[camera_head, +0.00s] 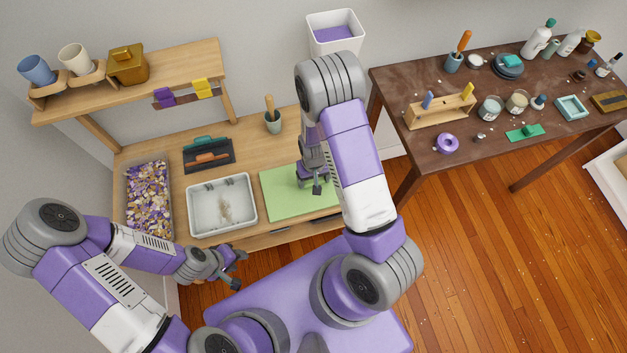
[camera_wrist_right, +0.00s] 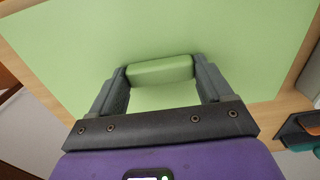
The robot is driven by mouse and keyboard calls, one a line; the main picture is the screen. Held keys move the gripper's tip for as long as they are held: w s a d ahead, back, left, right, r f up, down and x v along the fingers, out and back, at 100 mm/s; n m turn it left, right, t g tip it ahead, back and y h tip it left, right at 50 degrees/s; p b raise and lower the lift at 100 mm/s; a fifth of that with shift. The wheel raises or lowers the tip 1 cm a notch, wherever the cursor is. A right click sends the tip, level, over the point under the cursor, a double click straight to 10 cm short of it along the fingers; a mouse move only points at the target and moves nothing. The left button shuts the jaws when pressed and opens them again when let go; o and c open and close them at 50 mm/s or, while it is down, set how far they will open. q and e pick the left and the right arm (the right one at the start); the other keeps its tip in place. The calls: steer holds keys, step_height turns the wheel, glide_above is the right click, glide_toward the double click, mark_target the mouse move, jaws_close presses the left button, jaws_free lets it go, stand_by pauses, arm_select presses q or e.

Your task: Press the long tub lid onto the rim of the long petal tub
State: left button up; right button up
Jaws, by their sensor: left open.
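The long petal tub (camera_head: 126,196) is a clear long box full of purple, white and yellow petals, at the left end of the wooden workbench; its top is uncovered. The long tub lid (camera_head: 280,200) appears to be the flat green panel on the right part of the bench, with a raised green grip (camera_wrist_right: 160,70) in the right wrist view. My right gripper (camera_head: 317,186) is over the panel, its fingers against both ends of this grip. I cannot tell whether the panel is lifted. My left gripper (camera_head: 240,268) is open and empty in front of the bench.
A grey-white tray (camera_head: 190,210) lies between tub and panel, with a dark tool holder (camera_head: 209,160) behind it. A shelf (camera_head: 190,62) with cups stands over the back left. A cluttered dark table (camera_head: 440,170) is at right.

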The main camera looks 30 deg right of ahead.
steer(key=shift+r+p, duration=2.05)
steer(key=shift+r, duration=0.45)
steer(key=shift+c, duration=0.2)
